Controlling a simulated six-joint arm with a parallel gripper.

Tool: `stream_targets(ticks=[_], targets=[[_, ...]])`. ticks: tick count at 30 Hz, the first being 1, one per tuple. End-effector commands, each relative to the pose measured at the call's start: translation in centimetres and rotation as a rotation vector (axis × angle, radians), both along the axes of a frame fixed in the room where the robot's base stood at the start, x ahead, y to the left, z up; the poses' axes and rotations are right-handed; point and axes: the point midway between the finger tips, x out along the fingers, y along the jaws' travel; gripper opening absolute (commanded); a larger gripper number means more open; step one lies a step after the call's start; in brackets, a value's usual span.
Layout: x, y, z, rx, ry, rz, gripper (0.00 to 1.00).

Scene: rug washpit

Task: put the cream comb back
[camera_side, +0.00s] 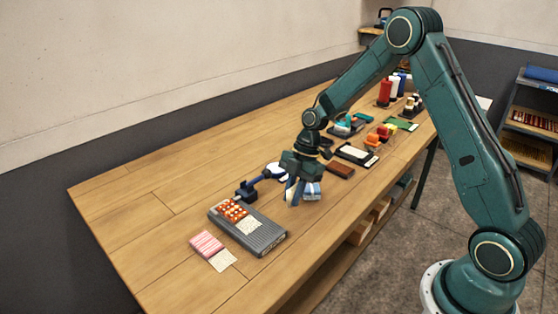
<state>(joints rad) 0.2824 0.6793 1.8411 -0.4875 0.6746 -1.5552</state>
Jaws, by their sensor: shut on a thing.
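My gripper (297,190) points down over the middle of the wooden workbench (150,205). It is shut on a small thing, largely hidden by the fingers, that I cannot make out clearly. A blue and white item (312,191) shows right beside the fingers; I cannot tell whether they touch it. I cannot pick out a cream comb for certain. A grey ribbed block (266,239) lies left and in front of my gripper, with an orange and white dotted piece (232,210) and a pale patch on it.
A pink striped piece with a cream part (207,244) lies at the near left. A dark blue tool (248,189) lies behind the grey block. A brown block (341,170), a black tray (357,154) and spools (385,92) crowd the right. The bench's left end is clear.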

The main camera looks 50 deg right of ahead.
Motion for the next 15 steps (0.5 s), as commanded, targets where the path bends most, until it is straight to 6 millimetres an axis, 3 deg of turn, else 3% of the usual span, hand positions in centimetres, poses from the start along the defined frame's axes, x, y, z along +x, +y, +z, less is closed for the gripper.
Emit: stream_targets(ticks=[6,15], targets=[[0.0,0.1,-2.4,0.002,0.002,0.001,0.0],[0.0,0.0,-2.7,0.0,0.0,0.0,0.0]])
